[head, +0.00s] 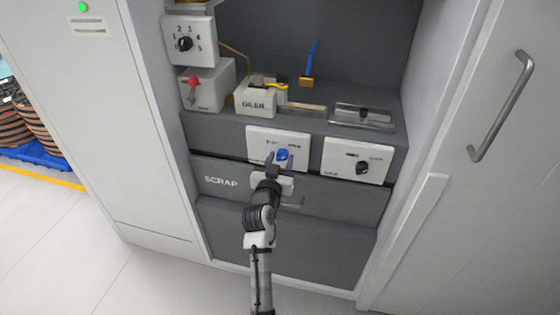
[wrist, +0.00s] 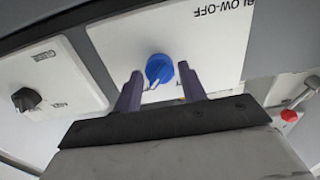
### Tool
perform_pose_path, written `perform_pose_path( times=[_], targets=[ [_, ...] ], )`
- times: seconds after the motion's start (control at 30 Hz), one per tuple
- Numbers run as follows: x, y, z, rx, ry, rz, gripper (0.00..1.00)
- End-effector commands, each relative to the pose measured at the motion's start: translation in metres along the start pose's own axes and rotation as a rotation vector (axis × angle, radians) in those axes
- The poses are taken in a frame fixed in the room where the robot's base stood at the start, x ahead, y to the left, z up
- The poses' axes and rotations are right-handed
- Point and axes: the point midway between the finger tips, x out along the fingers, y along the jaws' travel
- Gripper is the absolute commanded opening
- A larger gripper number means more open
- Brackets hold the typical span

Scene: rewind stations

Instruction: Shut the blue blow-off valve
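The blue blow-off valve (head: 282,155) is a round blue knob on a white plate (head: 258,138) on the front of the grey station. In the wrist view the blue knob (wrist: 159,69) sits on its white plate, with "BLOW-OFF" printed upside down at the picture's top. A small pale pointer shows on the knob's lower edge. My gripper (head: 279,158) is in front of the knob. In the wrist view its two fingers (wrist: 160,88) are apart, one on each side of the knob, with gaps visible. Whether the fingertips touch the plate is unclear.
A white plate with a black knob (head: 362,168) is to the right. A drawer marked SCRAP (head: 222,182) lies below. An oiler box (head: 255,99), a red-knobbed lever (head: 193,82) and a numbered dial (head: 185,44) are above left. A door handle (head: 502,105) stands far right.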

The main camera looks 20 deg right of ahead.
Motion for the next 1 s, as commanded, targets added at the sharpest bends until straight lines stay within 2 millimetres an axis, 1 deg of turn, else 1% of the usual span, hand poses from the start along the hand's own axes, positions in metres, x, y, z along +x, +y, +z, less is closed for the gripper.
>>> perform_pose_path(
  times=[0.03,0.2,0.23,0.47,0.63,0.77,1.0],
  targets=[
    [-0.0001,0.0000,0.0000,0.000,0.000,0.000,0.34],
    [-0.0002,-0.0001,0.0001,0.000,0.000,0.000,0.12],
    [-0.0002,0.0000,0.0001,0.000,0.000,0.000,0.09],
    [-0.0003,0.0000,-0.0001,-0.018,-0.001,0.000,0.09],
    [-0.0003,-0.0001,-0.0004,-0.083,-0.001,0.000,0.09],
    [-0.0005,-0.0008,-0.0006,-0.168,-0.002,-0.001,0.09],
    [-0.0004,-0.0007,-0.0008,-0.385,-0.002,-0.001,0.09]
  ],
)
